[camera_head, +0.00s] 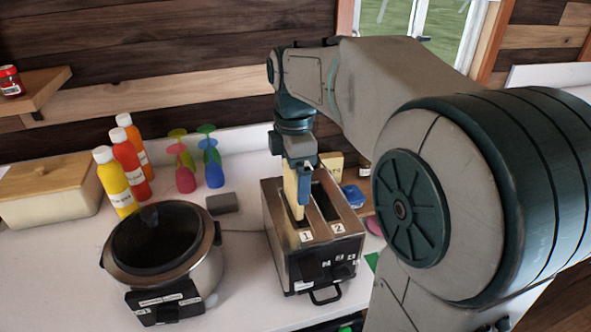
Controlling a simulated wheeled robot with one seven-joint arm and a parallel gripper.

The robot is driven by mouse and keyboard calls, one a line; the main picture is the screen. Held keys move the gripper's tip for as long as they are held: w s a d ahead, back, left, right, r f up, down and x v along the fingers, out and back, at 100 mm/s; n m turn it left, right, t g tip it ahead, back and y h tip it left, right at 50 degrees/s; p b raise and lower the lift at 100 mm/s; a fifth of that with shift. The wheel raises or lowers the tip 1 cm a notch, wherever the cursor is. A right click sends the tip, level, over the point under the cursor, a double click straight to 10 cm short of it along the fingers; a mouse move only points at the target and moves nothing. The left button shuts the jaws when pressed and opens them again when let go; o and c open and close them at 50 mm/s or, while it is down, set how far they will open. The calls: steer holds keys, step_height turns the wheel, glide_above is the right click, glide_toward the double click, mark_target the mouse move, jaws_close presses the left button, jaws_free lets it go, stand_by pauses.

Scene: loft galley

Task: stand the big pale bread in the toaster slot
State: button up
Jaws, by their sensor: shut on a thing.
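The toaster (283,238) is a dark metal box on the counter with two long slots labelled 1 and 2. The big pale bread (291,188) stands upright at slot 1, on the left. Its lower edge appears to be inside the slot, though how deep I cannot tell. My gripper (303,190) points down over the toaster and is shut on the bread; its blue finger covers part of the slice. Slot 2 (327,204) looks dark and empty.
A round cooker (207,270) stands left of the toaster, with a small grey block (222,203) between. Several sauce bottles (131,160), coloured goblets (212,165) and a wooden-lidded box (50,200) stand behind. A blue container (353,196) sits right of the toaster.

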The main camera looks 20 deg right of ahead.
steer(key=shift+f+b, duration=1.7)
steer(key=shift+f, duration=1.1)
